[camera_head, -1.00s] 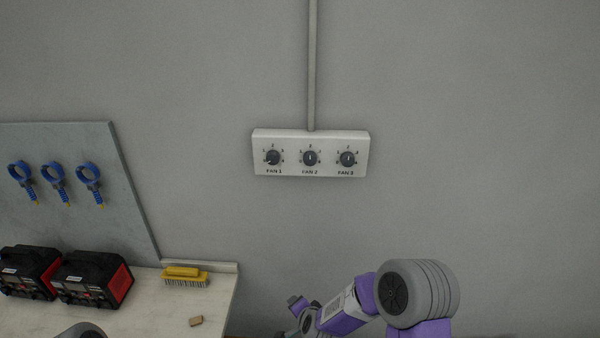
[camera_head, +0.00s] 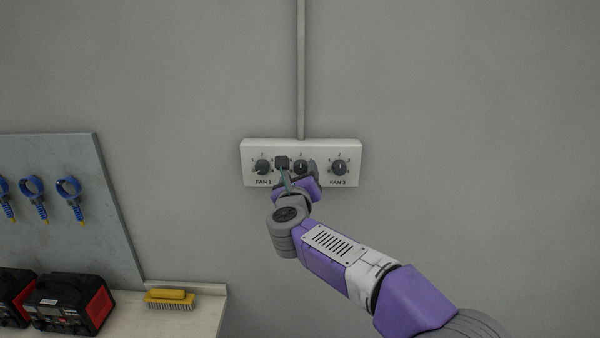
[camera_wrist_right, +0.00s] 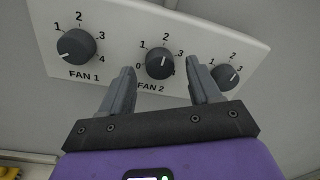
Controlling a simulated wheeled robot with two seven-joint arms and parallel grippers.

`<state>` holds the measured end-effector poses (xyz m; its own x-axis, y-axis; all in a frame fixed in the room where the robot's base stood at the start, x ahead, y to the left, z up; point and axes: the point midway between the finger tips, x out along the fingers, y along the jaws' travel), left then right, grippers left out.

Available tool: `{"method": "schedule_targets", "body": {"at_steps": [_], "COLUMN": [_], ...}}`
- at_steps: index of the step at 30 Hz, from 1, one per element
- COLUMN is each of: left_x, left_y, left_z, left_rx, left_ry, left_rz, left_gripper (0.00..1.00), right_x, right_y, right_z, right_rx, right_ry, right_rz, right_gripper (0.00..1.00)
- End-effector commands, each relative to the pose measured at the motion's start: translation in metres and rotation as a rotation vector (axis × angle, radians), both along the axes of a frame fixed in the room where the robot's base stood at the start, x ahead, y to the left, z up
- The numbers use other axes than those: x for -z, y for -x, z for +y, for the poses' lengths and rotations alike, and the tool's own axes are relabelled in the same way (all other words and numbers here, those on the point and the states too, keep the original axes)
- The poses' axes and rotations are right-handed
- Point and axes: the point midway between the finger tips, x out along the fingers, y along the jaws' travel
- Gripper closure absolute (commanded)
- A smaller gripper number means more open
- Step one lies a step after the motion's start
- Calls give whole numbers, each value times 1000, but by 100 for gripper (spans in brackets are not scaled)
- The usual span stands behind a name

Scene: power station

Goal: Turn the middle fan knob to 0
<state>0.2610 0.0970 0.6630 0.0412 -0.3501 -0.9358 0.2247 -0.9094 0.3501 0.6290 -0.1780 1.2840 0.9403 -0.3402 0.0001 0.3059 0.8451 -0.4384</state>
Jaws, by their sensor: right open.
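The white fan panel (camera_head: 351,146) is on the wall with three dark knobs in a row. The middle fan knob (camera_head: 301,167), above the FAN 2 label, also shows in the right wrist view (camera_wrist_right: 159,63). Its white mark points up, roughly toward 2; 0 is at its lower left. My right gripper (camera_head: 296,168) is in front of the panel at this knob, partly covering it and its label. In the right wrist view its open fingers (camera_wrist_right: 160,68) are on either side of the knob, with visible gaps; contact cannot be told. My left gripper is not in view.
The FAN 1 knob (camera_wrist_right: 76,45) and FAN 3 knob (camera_wrist_right: 225,76) are close on either side of the fingers. A conduit (camera_head: 301,70) runs up from the panel. A bench with a yellow brush (camera_head: 170,297) and a red-black device (camera_head: 69,304) is at lower left.

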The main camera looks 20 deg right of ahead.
Motion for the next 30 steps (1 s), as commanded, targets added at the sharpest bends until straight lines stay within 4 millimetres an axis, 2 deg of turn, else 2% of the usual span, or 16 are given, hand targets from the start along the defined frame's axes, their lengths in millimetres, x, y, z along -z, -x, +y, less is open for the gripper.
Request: {"method": "schedule_targets", "body": {"at_steps": [4, 13, 24, 30], "left_x": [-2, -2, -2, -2], "left_y": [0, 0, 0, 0], "left_z": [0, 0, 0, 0], "left_rx": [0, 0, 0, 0], "left_ry": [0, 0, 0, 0], "left_rz": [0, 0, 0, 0], "left_gripper": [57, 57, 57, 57], "right_x": [0, 1, 1, 1], "right_y": [-11, -13, -13, -13], "right_z": [-4, -5, -4, -5], "right_rx": [0, -1, -1, -1], "right_ry": [1, 3, 3, 15], "right_rz": [0, 1, 1, 5], "right_gripper": [38, 38, 94, 94]}}
